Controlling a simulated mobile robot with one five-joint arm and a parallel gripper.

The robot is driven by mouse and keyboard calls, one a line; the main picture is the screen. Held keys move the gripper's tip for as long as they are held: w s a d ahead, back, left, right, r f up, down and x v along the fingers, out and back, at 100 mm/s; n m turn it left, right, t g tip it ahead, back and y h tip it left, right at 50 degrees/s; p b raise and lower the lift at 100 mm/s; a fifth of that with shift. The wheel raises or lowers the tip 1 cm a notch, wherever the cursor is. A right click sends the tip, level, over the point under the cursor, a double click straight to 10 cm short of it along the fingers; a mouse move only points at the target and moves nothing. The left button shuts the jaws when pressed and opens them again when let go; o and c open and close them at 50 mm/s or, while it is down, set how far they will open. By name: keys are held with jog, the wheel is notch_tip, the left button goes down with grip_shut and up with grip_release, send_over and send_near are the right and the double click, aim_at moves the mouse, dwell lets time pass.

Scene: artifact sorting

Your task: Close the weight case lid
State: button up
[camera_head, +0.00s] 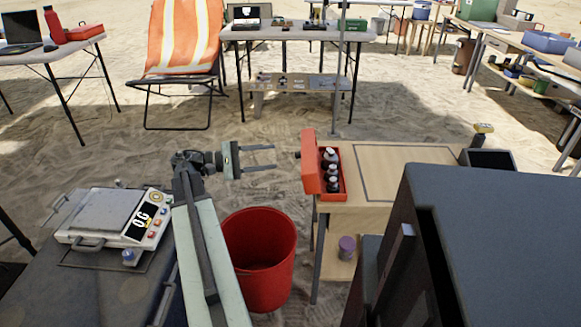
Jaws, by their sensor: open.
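The weight case (342,186) is a small orange-red case at the left end of a wooden table. Its lid (309,165) stands up on the left side, so the case is open. Several dark weights (331,170) with pale tops stand in a row inside. My gripper (274,157) is at the end of my pale green arm, left of the case. Its two thin fingers point right toward the lid and are apart, with nothing between them. A gap shows between the fingertips and the lid.
A red bucket (261,258) stands below my arm. A digital scale (107,216) sits at left. The wooden table (405,165) has a bare outlined area right of the case. A purple jar (346,247) is on its lower shelf. An orange chair (184,55) stands behind on the sand.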

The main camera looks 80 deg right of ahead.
aim_at(307, 159)
jog(key=x, duration=0.7)
jog(key=shift+s, duration=0.3)
jog(key=shift+d, duration=0.15)
grip_shut()
dwell(1.0)
